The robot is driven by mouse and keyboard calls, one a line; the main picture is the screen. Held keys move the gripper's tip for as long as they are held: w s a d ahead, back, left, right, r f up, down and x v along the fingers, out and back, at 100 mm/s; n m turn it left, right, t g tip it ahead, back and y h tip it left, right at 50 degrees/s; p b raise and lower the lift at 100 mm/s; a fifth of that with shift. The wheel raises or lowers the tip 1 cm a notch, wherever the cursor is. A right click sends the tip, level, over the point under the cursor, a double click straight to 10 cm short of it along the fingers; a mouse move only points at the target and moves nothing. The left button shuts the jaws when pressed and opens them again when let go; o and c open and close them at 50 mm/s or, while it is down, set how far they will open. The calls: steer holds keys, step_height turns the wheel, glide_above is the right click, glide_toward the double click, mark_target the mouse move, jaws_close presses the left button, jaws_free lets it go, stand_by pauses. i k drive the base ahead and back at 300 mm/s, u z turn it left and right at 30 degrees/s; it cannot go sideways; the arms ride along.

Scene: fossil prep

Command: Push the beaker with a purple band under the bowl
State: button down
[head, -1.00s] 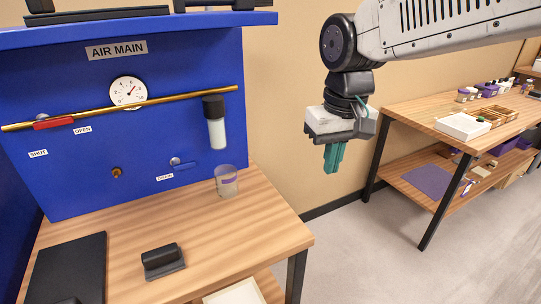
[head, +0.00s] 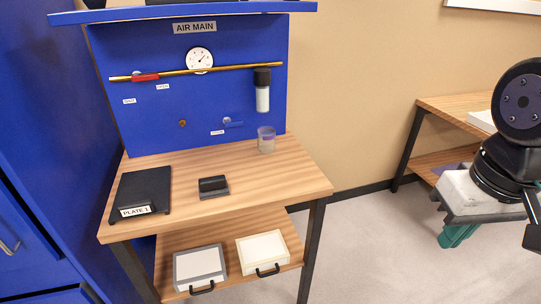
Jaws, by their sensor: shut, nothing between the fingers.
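The clear beaker with a purple band (head: 266,140) stands upright on the wooden bench top, near its back right, close to the blue panel. The bowl (head: 262,97), a clear and whitish cup with a black top, hangs from the brass pipe on the panel. The beaker stands below it and slightly to its right. My gripper (head: 458,236) is at the far right of the head view, over the floor and well away from the bench. Its green fingers are shut and empty, partly cut off from clear view by the wrist.
A black plate labelled PLATE 1 (head: 140,193) and a small black block (head: 213,187) sit on the bench. Two handled trays lie on the shelf below. A second bench (head: 455,108) stands behind my arm. Open floor lies between the benches.

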mark_target(266, 141)
steer(key=u, duration=0.25)
steer(key=i, duration=1.15)
steer(key=z, duration=0.25)
